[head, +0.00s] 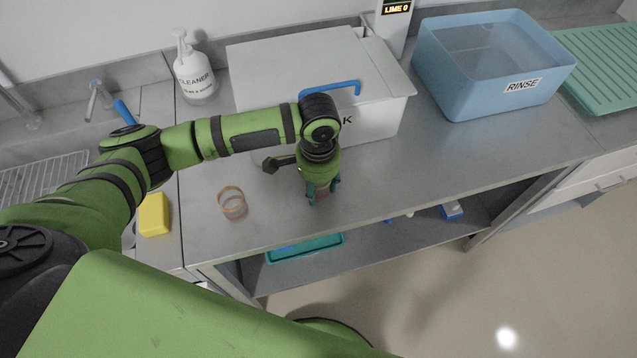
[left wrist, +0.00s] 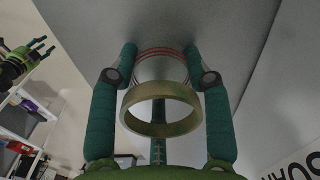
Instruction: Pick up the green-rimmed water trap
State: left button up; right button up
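My left gripper (head: 321,190) points down at the counter, with its two teal fingers on either side of a clear, cup-like water trap. In the left wrist view this trap (left wrist: 160,68) has an olive-green rim (left wrist: 160,130) nearest the camera and thin red bands at its far end. The fingers of the left gripper (left wrist: 161,58) lie very close along its sides; I cannot tell whether they press on it. A second clear trap (head: 232,204), with a yellowish-green rim and reddish bands, stands on the counter to the left. My right gripper (left wrist: 42,46) shows small, fingers apart, at the left wrist view's edge.
A white lidded box (head: 260,80) with a blue handle stands behind the left gripper. A blue RINSE tub (head: 470,90), a cleaner bottle (head: 194,75) and a yellow sponge (head: 154,214) are also here. A teal tray (head: 305,248) lies on the shelf below. The counter's front right is clear.

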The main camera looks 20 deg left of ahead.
jog(key=shift+s, duration=0.45)
pick_arm(q)
jog(key=shift+r, duration=0.1)
jog(key=shift+r, duration=0.25)
notch_tip(320, 180, up, 4)
jog(key=shift+w+d+f+b, duration=0.15)
jog(key=shift+f+b, duration=0.1)
jog(key=shift+b, duration=0.5)
jog(key=w+d+r+b, duration=0.35)
jog(key=d+r, duration=0.25)
jog(key=d, duration=0.4)
jog(key=s+a+r+n, duration=0.1)
jog(key=s+a+n, duration=0.2)
jog(key=a, duration=0.5)
jog(key=s+a+n, duration=0.4)
jog(key=a, duration=0.3)
jog(key=shift+s+a+r, duration=0.35)
jog(key=shift+s+r, duration=0.05)
pick_arm(e)
jog(key=f, duration=0.4)
jog(key=shift+w+d+f, duration=0.1)
jog(key=shift+w+f, duration=0.1)
jog(key=shift+f, duration=0.1)
